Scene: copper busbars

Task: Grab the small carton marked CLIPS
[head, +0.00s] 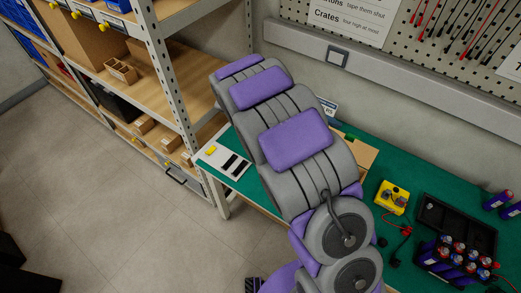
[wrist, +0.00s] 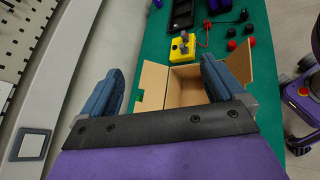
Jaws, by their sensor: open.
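I cannot read the word CLIPS on anything in either view. A small white and blue label (head: 328,108) shows beside my arm in the head view, partly hidden, its writing too small to read. My gripper (wrist: 161,65) is open and empty in the wrist view, its two blue fingers wide apart. Beyond and between the fingers, an open cardboard box (wrist: 186,84) with spread flaps stands on the green bench. Part of it also shows behind my arm in the head view (head: 363,153). My arm hides the gripper in the head view.
Shelving with small cartons (head: 144,124) stands at left. A pegboard wall (head: 430,50) backs the bench.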

